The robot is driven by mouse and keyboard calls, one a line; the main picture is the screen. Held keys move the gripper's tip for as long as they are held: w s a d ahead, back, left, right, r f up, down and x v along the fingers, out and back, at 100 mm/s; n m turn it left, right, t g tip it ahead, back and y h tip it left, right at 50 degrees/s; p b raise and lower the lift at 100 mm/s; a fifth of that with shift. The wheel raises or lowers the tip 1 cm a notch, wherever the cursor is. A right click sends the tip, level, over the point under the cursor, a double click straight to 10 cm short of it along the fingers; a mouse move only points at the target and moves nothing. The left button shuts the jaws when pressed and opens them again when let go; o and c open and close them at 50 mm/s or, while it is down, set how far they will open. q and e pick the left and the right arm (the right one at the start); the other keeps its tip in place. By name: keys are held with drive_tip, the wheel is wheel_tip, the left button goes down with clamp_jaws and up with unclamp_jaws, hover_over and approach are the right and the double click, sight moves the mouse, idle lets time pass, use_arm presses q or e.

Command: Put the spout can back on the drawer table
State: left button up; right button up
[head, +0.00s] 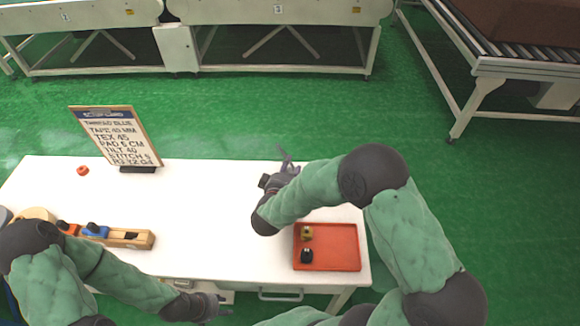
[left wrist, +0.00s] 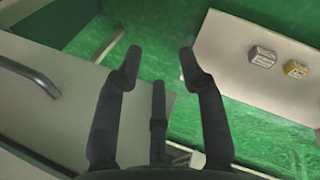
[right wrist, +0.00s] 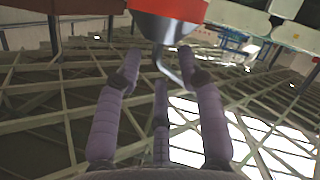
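The spout can (right wrist: 168,28), with a red body, dark grey cone and thin curved spout, shows at the top of the right wrist view, cut off by the edge. I cannot make it out in the head view. My right gripper (head: 287,160) is above the far edge of the white drawer table (head: 200,205). Its fingers (right wrist: 158,62) are spread, with the spout between or just beyond the tips; contact is unclear. My left gripper (head: 222,305) is open and empty at the table's front, near a drawer handle (left wrist: 32,76).
A red tray (head: 340,248) with a yellow and a black piece lies at the table's right. A sign (head: 115,137), a small red ring (head: 82,171) and a wooden holder (head: 130,238) are further left. Silver (left wrist: 263,57) and yellow (left wrist: 296,69) blocks sit on a pale surface.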

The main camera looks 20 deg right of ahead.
drive_tip(key=p+v, duration=0.3)
drive_tip(key=v, duration=0.8)
drive_tip(key=shift+s, duration=0.2)
drive_tip(key=shift+a+r, duration=0.1)
